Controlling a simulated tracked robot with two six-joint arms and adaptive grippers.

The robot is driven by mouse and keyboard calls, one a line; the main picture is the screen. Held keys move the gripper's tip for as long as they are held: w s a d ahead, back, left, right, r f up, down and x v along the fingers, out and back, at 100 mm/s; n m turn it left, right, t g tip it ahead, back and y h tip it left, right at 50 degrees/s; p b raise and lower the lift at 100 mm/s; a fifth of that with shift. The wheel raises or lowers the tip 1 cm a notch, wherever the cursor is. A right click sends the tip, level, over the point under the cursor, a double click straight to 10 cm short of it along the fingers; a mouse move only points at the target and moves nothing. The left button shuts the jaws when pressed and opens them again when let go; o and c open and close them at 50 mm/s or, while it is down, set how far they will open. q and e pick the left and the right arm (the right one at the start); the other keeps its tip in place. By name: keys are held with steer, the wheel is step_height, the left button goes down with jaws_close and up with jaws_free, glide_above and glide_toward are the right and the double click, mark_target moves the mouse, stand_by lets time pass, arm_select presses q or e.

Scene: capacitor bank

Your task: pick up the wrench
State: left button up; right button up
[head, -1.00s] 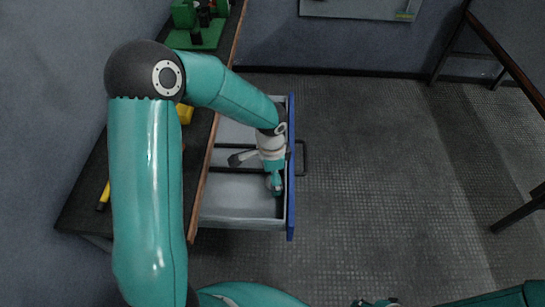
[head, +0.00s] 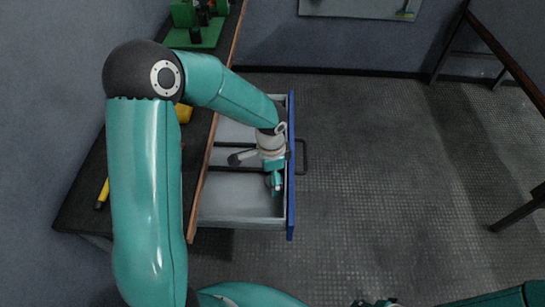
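My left gripper (head: 274,180) points down into the open drawer, close to its blue front. Its fingertips are small and partly hidden by the hand, so I cannot tell whether it is open or shut. A short grey bar with a darker end (head: 242,157) sticks out to the left of the hand, over the drawer. It may be the wrench or part of the gripper; I cannot tell which. No other wrench shape is clear. My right gripper (head: 376,303) is barely in view at the bottom edge, and its fingers cannot be made out.
The drawer (head: 240,222) is pulled out from the dark wood-edged workbench (head: 80,213), with a dark handle (head: 303,157) on its front. A yellow-handled tool (head: 103,193) and a green device (head: 203,35) are on the bench. The floor to the right is clear up to a table (head: 508,62).

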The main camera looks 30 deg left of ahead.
arm_select(q)
steer(key=shift+s+f, duration=0.1)
steer(key=shift+s, duration=0.05)
steer(key=c, duration=1.8)
steer(key=shift+r+p, duration=0.3)
steer(key=shift+p, duration=0.15)
steer(key=shift+a+r+b, duration=0.1)
steer(key=shift+a+b, duration=0.05)
steer(key=shift+b, duration=0.35)
step_height(320, 180, up, 11)
steer(key=s+a+b, duration=0.1)
steer(key=s+a, duration=0.2)
steer(key=a, duration=0.2)
steer(key=s+a+b, duration=0.2)
steer(key=s+a, duration=0.1)
steer(key=a, duration=0.3)
steer(key=s+a+b, duration=0.1)
steer(key=s+a, duration=0.3)
steer(key=a, duration=0.2)
steer(key=shift+s+r, duration=0.1)
steer(key=shift+r, duration=0.1)
